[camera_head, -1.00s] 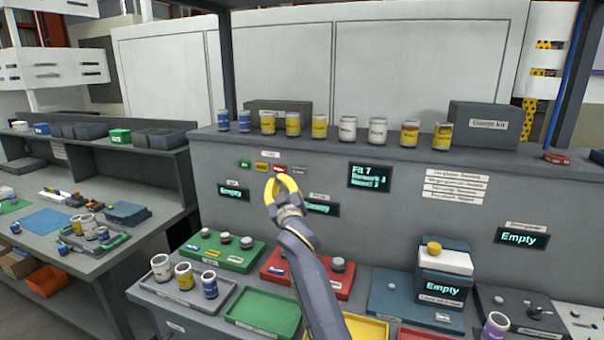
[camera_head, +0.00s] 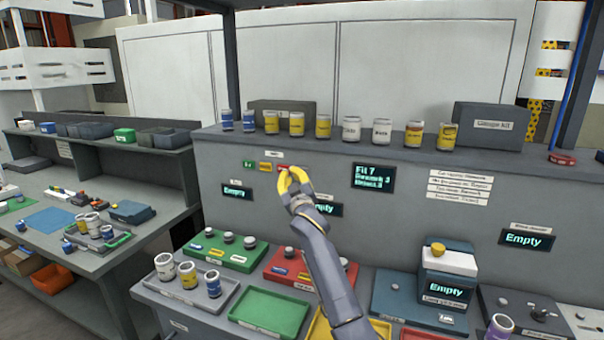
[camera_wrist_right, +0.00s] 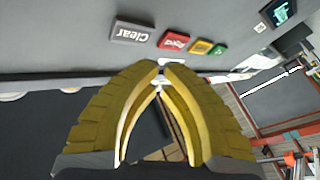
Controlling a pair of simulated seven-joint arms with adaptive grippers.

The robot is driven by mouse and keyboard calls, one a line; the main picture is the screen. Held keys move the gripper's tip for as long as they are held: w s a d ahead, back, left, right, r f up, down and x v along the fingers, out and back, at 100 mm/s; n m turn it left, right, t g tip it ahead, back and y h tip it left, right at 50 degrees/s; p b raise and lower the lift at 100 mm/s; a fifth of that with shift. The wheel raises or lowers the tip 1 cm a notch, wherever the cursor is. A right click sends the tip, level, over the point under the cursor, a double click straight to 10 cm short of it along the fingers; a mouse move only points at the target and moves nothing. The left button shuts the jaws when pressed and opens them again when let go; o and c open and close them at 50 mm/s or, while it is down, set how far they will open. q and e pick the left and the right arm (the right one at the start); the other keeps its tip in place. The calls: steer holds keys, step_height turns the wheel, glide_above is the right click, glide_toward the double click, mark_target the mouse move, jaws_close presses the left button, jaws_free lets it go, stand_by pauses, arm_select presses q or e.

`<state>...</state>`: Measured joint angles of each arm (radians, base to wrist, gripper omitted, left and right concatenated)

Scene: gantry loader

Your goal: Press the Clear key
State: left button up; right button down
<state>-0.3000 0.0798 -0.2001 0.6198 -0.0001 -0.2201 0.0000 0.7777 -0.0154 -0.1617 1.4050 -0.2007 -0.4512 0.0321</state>
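The grey Clear key (camera_wrist_right: 132,34) is on the upright grey panel, at the end of a row of small keys, with its lettering upside down in the right wrist view. In that row are a red key (camera_wrist_right: 174,41), a yellow key (camera_wrist_right: 201,46) and a green key (camera_wrist_right: 219,49). My right gripper (camera_wrist_right: 160,65) has its yellow fingers brought together at the tips, with nothing held. The tips are apart from the Clear key in that view. In the head view my right gripper (camera_head: 290,174) covers the Clear key and part of the red key (camera_head: 283,168). My left gripper is out of view.
A display (camera_head: 324,209) is partly behind my right gripper; another reading Empty (camera_head: 237,192) is to its left, and the Fit 7 display (camera_head: 373,177) to its right. Jars stand on the ledge above. Green (camera_head: 228,252) and red trays lie below.

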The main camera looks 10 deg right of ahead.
steer(key=shift+w+d, duration=0.6)
steer(key=shift+w, duration=0.3)
steer(key=shift+w+d, duration=0.45)
steer(key=shift+w, duration=0.25)
stand_by(2.0)
steer(key=shift+s+a, duration=0.1)
steer(key=shift+s, duration=0.05)
steer(key=shift+s+a, duration=0.35)
steer(key=shift+s, duration=0.2)
stand_by(0.4)
steer(key=shift+s+a, duration=0.7)
steer(key=shift+s, duration=0.35)
steer(key=shift+s+a, duration=0.7)
steer(key=shift+s, duration=0.35)
